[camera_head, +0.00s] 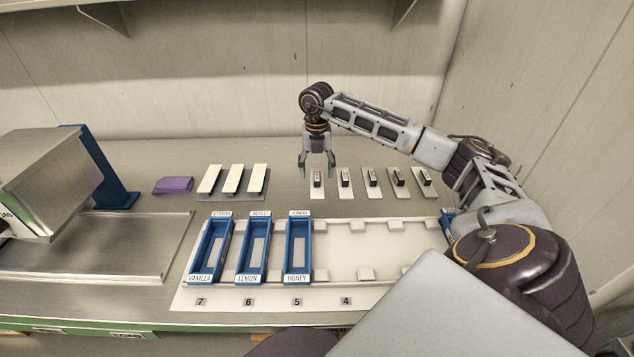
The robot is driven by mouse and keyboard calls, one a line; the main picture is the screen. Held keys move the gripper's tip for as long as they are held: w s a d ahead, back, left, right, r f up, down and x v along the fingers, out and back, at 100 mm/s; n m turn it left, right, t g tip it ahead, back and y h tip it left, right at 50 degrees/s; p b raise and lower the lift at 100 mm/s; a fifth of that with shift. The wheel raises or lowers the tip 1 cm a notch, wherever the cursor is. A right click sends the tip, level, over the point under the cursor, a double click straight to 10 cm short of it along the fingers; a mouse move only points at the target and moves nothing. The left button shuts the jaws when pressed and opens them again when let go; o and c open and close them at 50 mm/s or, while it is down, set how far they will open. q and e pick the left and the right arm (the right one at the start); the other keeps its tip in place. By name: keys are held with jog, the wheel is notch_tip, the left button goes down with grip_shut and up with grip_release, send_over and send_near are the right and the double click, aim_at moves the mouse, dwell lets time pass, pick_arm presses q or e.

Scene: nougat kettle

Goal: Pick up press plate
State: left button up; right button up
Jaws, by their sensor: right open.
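Several press plates stand in a row at the back right of the counter, each a small pale plate with an upright dark-sided grip. The leftmost press plate (317,192) is directly below my right gripper (317,170). The others are a second press plate (345,189), a third press plate (372,189) and more to the right. My right gripper points down with its fingers apart and nothing held. Its fingertips appear on either side of the leftmost grip, a little above it; I cannot tell the exact height gap. My left gripper is out of view.
White bars (231,180), a purple cloth (173,185) and a metal machine (50,180) are to the left.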

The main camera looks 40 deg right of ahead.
aim_at(317, 177)
jog(key=shift+f, duration=2)
jog(key=shift+c, duration=0.5)
jog(key=c, duration=1)
jog(key=shift+r, duration=0.1)
jog(key=shift+r, duration=4.95)
